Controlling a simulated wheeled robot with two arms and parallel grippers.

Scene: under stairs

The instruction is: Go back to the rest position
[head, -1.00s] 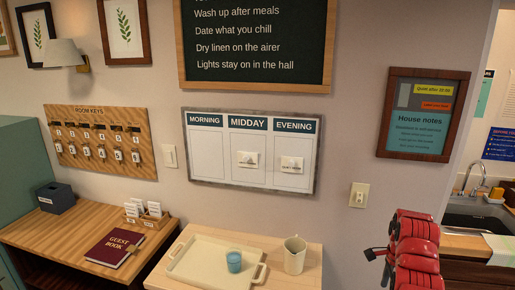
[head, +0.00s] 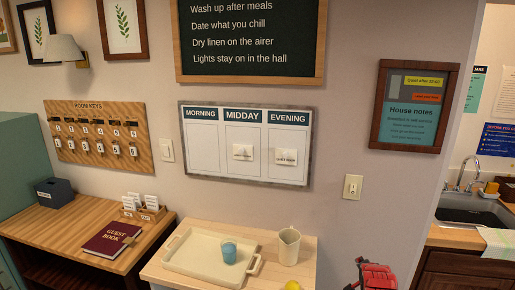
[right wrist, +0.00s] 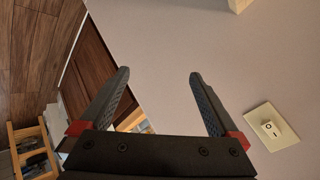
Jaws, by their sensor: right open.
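My right arm (head: 372,276) shows only as a red and black part at the bottom edge of the head view, right of the small wooden table. In the right wrist view my right gripper (right wrist: 159,75) is open, its two black fingers apart with nothing between them. It is beside the wall, with a light switch (right wrist: 270,130) to the right of the fingers. My left gripper is not in the head view.
A cream tray (head: 187,262) with a blue cup (head: 229,252) stands on the small table, beside a cream pitcher (head: 289,246). A yellow item (head: 292,285) is partly cut off. A desk with a guest book (head: 112,238) is left; a sink (head: 470,212) is right.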

